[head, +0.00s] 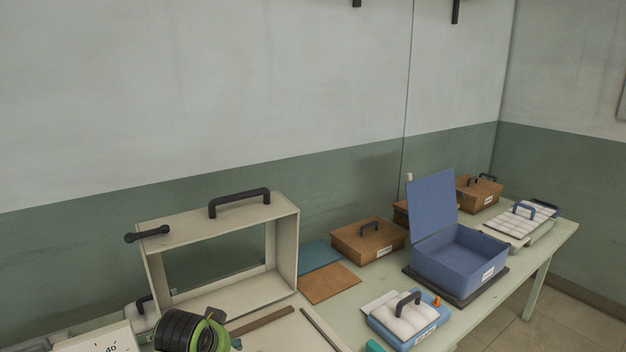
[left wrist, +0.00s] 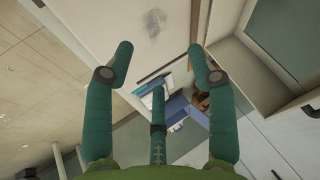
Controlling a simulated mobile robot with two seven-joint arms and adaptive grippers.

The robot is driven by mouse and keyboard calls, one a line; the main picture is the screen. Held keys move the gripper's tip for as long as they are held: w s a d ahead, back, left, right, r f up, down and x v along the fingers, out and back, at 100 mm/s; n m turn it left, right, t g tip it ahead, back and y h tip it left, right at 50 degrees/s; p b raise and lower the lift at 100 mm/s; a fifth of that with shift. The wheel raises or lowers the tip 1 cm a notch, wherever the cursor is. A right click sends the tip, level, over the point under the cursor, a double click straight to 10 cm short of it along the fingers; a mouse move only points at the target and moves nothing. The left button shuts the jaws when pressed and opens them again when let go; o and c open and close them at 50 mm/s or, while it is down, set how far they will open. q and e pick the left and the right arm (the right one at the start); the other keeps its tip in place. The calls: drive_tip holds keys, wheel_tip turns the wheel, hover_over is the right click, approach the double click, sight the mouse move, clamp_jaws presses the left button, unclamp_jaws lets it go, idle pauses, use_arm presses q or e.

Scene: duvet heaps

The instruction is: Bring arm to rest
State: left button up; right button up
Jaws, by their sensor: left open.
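My left gripper (left wrist: 160,62) shows in the left wrist view with its three teal fingers spread apart. It is open, and nothing is held between the fingers. Past the fingertips, the blue box (left wrist: 184,112) appears small and farther off. In the head view, a black ribbed and green part, which looks like my left arm, stands at the bottom edge in front of the cream open frame. The fingers are not clearly visible there. My right gripper is in neither view.
A pale green table (head: 510,285) runs along the wall. It holds the cream frame (head: 285,262) with a black handle, a brown box (head: 350,246), an open blue box (head: 474,262) and a blue tray with a white padded bundle (head: 402,318). Floor shows at right.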

use_arm(q)
drive_tip(key=s+f+n+g, duration=0.2)
drive_tip(key=s+f+n, duration=0.1)
drive_tip(key=s+f, duration=0.9)
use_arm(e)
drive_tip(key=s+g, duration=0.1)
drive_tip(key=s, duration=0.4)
use_arm(q)
drive_tip(key=s+n+g, duration=0.1)
drive_tip(key=s+n, duration=0.3)
drive_tip(key=s, duration=1.6)
wheel_tip(320, 180, down, 32)
drive_tip(key=s+r+g+b, duration=0.1)
drive_tip(key=s+g+b, duration=0.15)
drive_tip(key=b, duration=0.45)
drive_tip(key=s+a+f+b, duration=0.3)
drive_tip(key=s+f+b, duration=0.2)
drive_tip(key=s+f, duration=1)
wheel_tip(320, 180, down, 4)
drive_tip(key=shift+r+m, duration=0.25)
drive_tip(key=shift+m, duration=0.15)
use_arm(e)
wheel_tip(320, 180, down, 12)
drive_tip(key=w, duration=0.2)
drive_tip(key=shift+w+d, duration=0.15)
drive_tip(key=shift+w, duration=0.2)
